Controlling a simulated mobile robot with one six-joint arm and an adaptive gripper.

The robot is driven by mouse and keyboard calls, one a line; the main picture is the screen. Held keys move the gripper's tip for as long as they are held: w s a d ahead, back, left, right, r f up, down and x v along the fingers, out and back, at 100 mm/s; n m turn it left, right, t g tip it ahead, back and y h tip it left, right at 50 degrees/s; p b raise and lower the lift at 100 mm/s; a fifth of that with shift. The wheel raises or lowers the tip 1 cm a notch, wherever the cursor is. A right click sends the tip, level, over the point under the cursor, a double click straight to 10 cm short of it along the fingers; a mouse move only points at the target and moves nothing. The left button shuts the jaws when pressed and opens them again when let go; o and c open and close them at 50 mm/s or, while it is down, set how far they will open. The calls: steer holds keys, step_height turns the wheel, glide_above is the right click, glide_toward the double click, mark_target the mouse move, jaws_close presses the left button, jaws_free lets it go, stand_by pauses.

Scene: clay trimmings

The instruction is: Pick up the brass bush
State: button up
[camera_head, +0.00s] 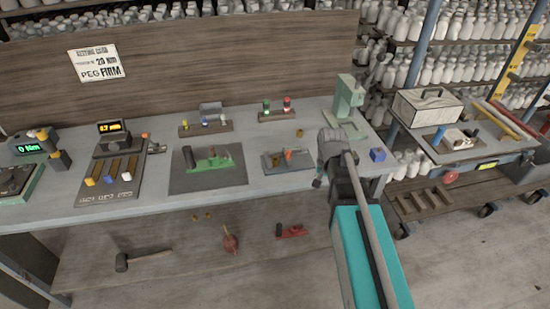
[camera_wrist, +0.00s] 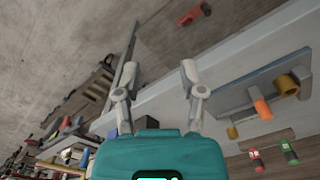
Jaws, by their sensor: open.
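A small brass-coloured piece, probably the brass bush (camera_head: 299,132), lies on the grey bench behind a small plate. It seems to show in the wrist view (camera_wrist: 232,132) too, small and right of my fingers. A larger brass-coloured cylinder (camera_wrist: 287,84) stands on the plate (camera_wrist: 240,97) beside an orange peg (camera_wrist: 262,107). My gripper (camera_wrist: 160,72) is open, with nothing between its two fingers. In the head view my gripper (camera_head: 319,180) is at the bench's front edge, right of the plate and apart from the brass piece. The arm partly hides its fingers there.
A green press (camera_head: 347,98) stands behind my gripper, and a blue cube (camera_head: 378,155) lies to its right. A wooden rack (camera_head: 276,115) holds green and red pieces. A dark mat (camera_head: 180,183) with a green fixture lies left.

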steer(key=w+a+r+m+p, duration=0.3)
steer(key=w+a+r+m, duration=0.1)
steer(key=w+a, duration=0.4)
step_height(320, 180, up, 4)
steer(key=f+m+p, duration=0.1)
steer(key=m+p, duration=0.3)
glide_above(275, 160)
steer(key=s, duration=0.1)
steer(key=shift+r, duration=0.25)
steer(key=shift+f+b, duration=0.1)
steer(key=shift+b, duration=0.25)
step_height(275, 160, down, 8)
steer(key=b, duration=0.8)
steer(key=shift+f, duration=0.25)
steer(key=shift+f+b, duration=0.1)
steer(key=shift+b, duration=0.2)
steer(key=shift+f+b, duration=2.5)
jaws_close()
